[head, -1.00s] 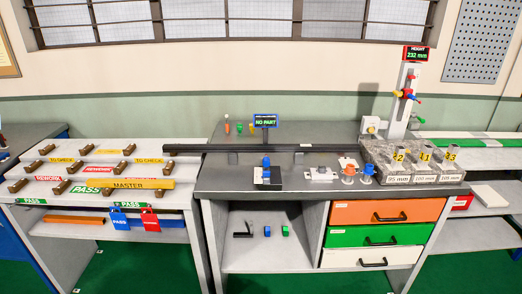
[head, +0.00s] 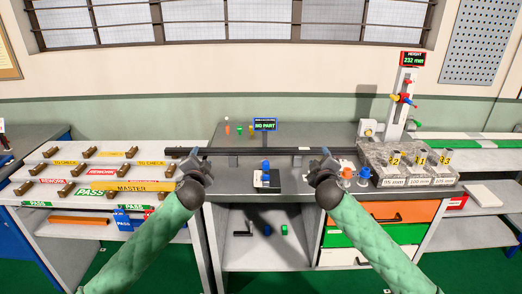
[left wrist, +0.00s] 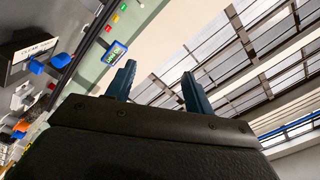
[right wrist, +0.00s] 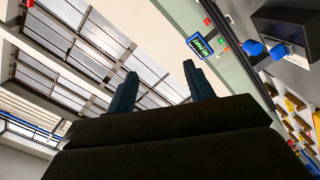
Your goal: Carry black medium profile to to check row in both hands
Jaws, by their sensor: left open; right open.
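The black medium profile (head: 260,151) is a long dark bar lying level across the back of the grey bench, on low supports. Its left end reaches over the left table. My left gripper (head: 192,158) is at the bar's left part and my right gripper (head: 324,158) at its right part, both on the near side. Both are open; in the left wrist view the fingers (left wrist: 158,85) stand apart with nothing between them, as do those in the right wrist view (right wrist: 160,88). Whether they touch the bar cannot be told. The yellow TO CHECK labels (head: 62,160) mark a row on the left table.
A yellow MASTER bar (head: 120,186) lies on the left table's front among small brown rests. A blue-topped device (head: 265,174) stands between my arms. The NO PART display (head: 265,125) is behind the bar. Grey blocks (head: 410,165) and a height gauge (head: 402,100) stand right.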

